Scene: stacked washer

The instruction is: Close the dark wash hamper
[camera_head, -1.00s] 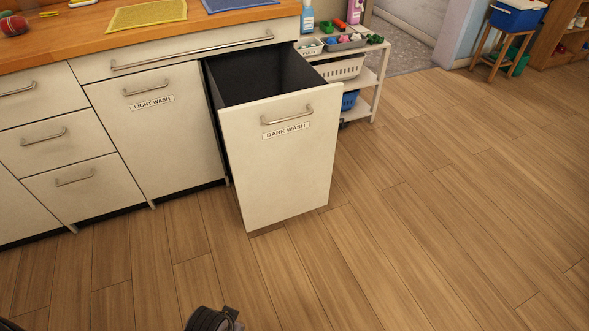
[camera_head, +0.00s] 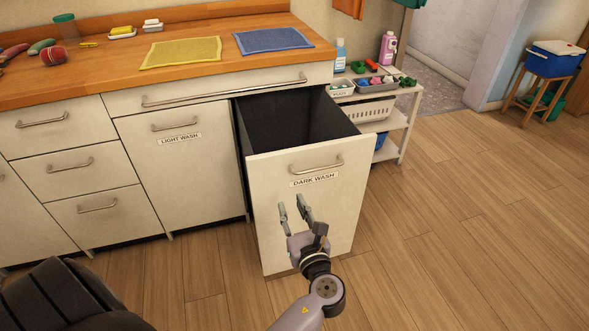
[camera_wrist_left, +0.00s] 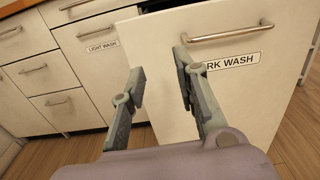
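The dark wash hamper (camera_head: 270,222) is a white pull-out unit with a "DARK WASH" label and a metal bar handle (camera_head: 316,165). It stands pulled out from the counter, its dark inside showing from above and looking empty where visible. My left gripper (camera_head: 294,205) is in front of its panel, below the label and handle, fingers pointing up. In the left wrist view, the gripper (camera_wrist_left: 160,72) has its fingers apart with nothing between them. The hamper handle (camera_wrist_left: 230,33) is above and to the right there. Contact with the panel cannot be told. My right gripper is not in view.
The shut light wash hamper (camera_head: 180,190) and shut drawers (camera_head: 82,162) are to the left. A white shelf cart (camera_head: 399,118) with bottles and baskets stands close behind the hamper's right side. Towels lie on the wooden counter (camera_head: 112,57).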

